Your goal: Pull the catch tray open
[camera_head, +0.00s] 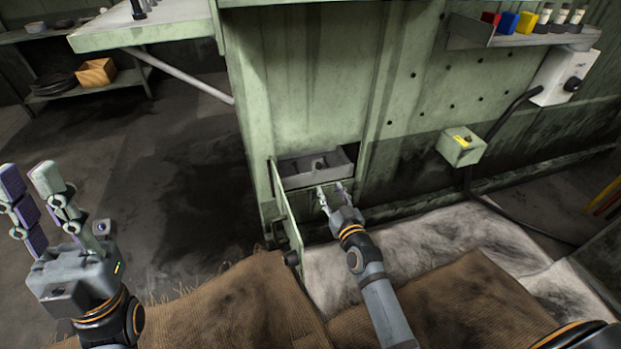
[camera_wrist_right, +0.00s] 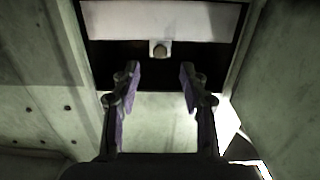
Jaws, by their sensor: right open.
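The grey catch tray (camera_head: 320,177) sits in the low opening of the green machine. My right gripper (camera_head: 330,187) is open just in front of the tray. In its wrist view the two fingers (camera_wrist_right: 160,75) stand apart, on either side of and short of the knob, with nothing between them. My left gripper (camera_head: 28,176) is open and empty at the far left, away from the machine.
A narrow green door (camera_head: 286,210) stands swung out at the left of the opening. Burlap sacking (camera_head: 245,300) and a pale stained sheet (camera_head: 430,240) cover the floor in front. A green worktop (camera_head: 150,28) juts out at upper left. A small box (camera_head: 461,146) is on the machine's right.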

